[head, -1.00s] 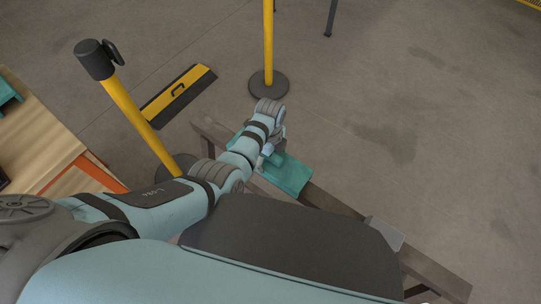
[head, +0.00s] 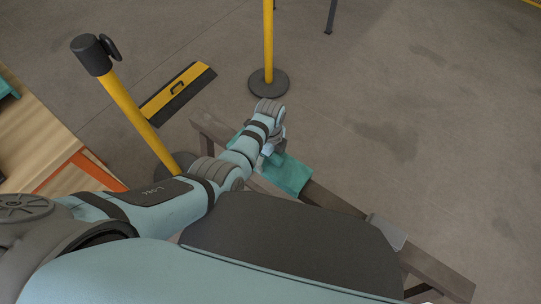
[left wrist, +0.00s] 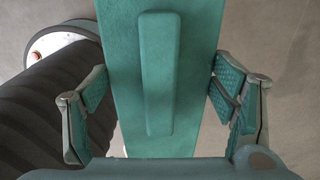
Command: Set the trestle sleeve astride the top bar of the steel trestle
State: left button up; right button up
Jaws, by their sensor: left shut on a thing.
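The trestle sleeve (head: 290,175) is a teal piece in line with the brown top bar of the steel trestle (head: 330,201), which runs from upper left to lower right in the head view. The sleeve covers part of the bar there; I cannot tell whether it rests on it or is just above. In the left wrist view the sleeve (left wrist: 205,40) has a raised rib along its middle. My left gripper (left wrist: 160,95) is shut on the sleeve, one finger on each side. In the head view my left gripper (head: 272,146) is partly hidden by its arm. My right gripper is out of view.
A grey plate (head: 387,231) sits on the bar farther right. Yellow posts (head: 268,45) with dark bases stand behind and left of the trestle. A yellow and black floor piece (head: 178,93) lies between them. A wooden table (head: 45,135) is at the left. The floor at right is clear.

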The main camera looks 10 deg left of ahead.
pick_arm(q)
jog(key=shift+f+b, duration=0.4)
jog(key=shift+f, duration=0.15)
jog(key=o, duration=1.2)
jog(key=shift+r, duration=0.1)
